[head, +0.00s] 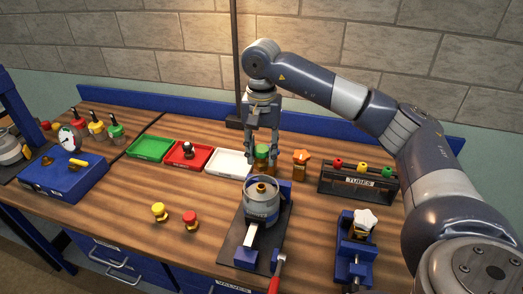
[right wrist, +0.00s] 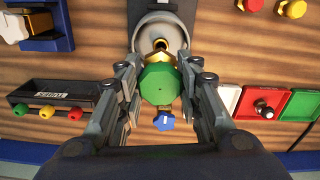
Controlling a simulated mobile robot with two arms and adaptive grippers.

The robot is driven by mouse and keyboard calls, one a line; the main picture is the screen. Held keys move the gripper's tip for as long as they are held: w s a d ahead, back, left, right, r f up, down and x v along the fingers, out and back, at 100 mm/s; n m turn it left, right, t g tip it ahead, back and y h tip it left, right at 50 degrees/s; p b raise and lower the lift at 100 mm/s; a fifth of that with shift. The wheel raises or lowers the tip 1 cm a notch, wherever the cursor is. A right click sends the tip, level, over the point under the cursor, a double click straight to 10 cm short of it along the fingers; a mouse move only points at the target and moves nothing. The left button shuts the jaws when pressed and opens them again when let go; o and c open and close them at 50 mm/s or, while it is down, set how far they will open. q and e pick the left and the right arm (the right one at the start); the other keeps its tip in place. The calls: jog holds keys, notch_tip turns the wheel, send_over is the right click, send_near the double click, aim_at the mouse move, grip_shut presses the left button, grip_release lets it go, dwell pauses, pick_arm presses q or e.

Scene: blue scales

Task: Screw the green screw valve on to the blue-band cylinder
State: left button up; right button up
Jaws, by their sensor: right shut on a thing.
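The green screw valve (right wrist: 160,84) is between the fingertips of my right gripper (right wrist: 160,88), which is shut on it. Its brass part (right wrist: 158,56) shows past the green knob in the right wrist view. In the head view my right gripper (head: 262,147) points down, with the green valve (head: 262,153) at its tips, behind the cylinder. The grey cylinder (head: 261,200) stands upright in a blue vise, with a brass opening on top and a bluish label. It also shows in the right wrist view (right wrist: 160,25), apart from the fingers. My left gripper is not in view.
An orange valve (head: 301,159) and the tubes rack (head: 359,184) stand right of the gripper. White (head: 228,162), red and green trays lie left. Yellow (head: 158,212) and red (head: 190,218) knobs lie at the front. A blue star-shaped valve (right wrist: 165,121) is below the green one.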

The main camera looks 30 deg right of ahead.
aim_at(261, 168)
jog(key=shift+f, duration=0.25)
jog(key=shift+f+b, duration=0.65)
notch_tip(261, 168, down, 4)
jog(key=b, duration=0.2)
jog(key=shift+w+r+b, duration=0.1)
jog(key=shift+r+b, duration=0.05)
jog(key=shift+b, duration=0.2)
jog(key=shift+f, duration=0.2)
pick_arm(q)
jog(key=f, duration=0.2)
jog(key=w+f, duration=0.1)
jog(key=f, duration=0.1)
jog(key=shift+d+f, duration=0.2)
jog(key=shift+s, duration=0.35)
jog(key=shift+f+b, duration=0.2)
jog(key=shift+b, duration=0.15)
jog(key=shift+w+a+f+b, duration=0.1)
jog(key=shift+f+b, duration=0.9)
pick_arm(e)
jog(key=shift+f, duration=1.35)
jog(key=o, duration=1.3)
